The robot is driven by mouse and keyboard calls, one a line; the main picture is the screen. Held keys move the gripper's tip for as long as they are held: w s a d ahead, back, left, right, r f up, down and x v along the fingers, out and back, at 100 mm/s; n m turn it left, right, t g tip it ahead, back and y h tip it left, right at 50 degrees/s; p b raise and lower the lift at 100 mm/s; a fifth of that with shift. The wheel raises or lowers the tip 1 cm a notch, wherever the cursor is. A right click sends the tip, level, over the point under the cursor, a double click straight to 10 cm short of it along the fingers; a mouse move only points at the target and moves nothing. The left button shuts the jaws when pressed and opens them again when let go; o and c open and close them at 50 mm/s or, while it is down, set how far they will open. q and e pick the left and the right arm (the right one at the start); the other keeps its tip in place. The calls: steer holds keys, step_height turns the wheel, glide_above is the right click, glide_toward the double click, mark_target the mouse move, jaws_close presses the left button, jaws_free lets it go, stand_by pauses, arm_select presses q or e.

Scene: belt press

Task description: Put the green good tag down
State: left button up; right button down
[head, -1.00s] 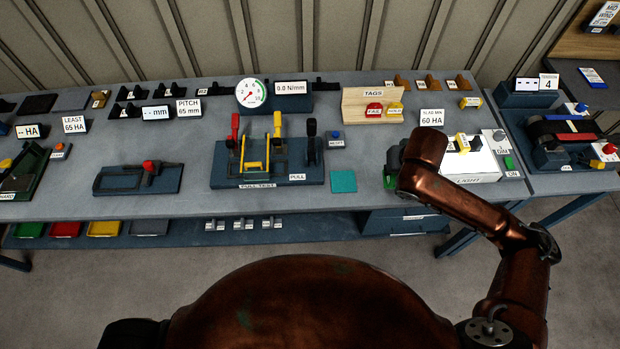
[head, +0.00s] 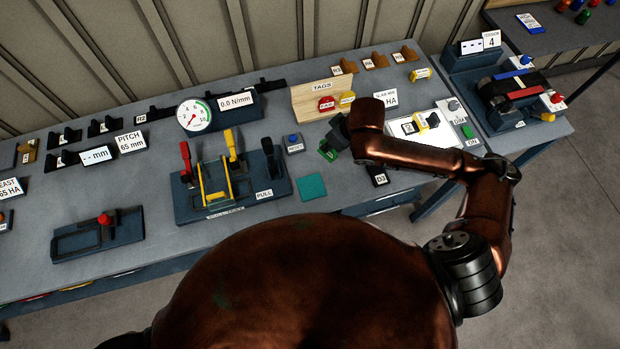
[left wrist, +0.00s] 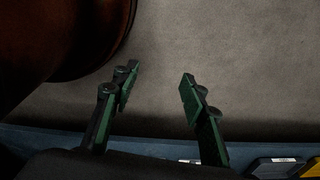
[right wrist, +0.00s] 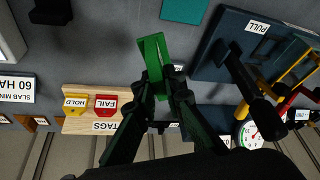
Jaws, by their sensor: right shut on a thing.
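The green good tag (right wrist: 152,50) is held in my right gripper (right wrist: 158,88), which is shut on it. In the head view the green tag (head: 328,151) shows just below my right gripper (head: 339,132), in front of the wooden tags rack (head: 312,103). Whether the tag touches the bench I cannot tell. The rack, also in the right wrist view (right wrist: 75,123), carries a red FAIL tag (right wrist: 106,102) and a yellow HOLD tag (right wrist: 75,102). My left gripper (left wrist: 160,85) is open and empty, over the floor; it is out of the head view.
A teal square (head: 311,187) lies on the bench near its front edge. The pull-test rig (head: 230,190) stands left of it. A small blue-button box (head: 293,143) is left of my right gripper. A lit white panel (head: 440,132) and a black D3 block (head: 377,175) are to the right.

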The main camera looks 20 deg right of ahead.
arm_select(q)
steer(key=s+r+p, duration=0.5)
steer(key=r+p, duration=0.1)
steer(key=r, duration=0.1)
arm_select(e)
steer(key=s+a+n+g+y+p, duration=0.2)
steer(key=s+n+g, duration=0.1)
steer(key=s+n, duration=0.9)
arm_select(q)
steer(key=w+r+p, duration=0.1)
steer(key=w+r, duration=0.3)
steer(key=w, duration=0.1)
arm_select(e)
steer(key=g+b, duration=0.1)
steer(key=b, duration=0.6)
glide_above(311, 187)
steer(key=shift+n, duration=0.4)
steer(key=f, duration=0.9)
steer(key=shift+s+d+f, duration=0.15)
steer(key=shift+s+f, duration=0.05)
steer(key=shift+s, duration=0.1)
steer(key=shift+w+f, duration=0.3)
steer(key=shift+f, duration=1.7)
arm_select(q)
step_height(311, 187, down, 7)
steer(key=s, duration=0.1)
steer(key=shift+s, duration=0.35)
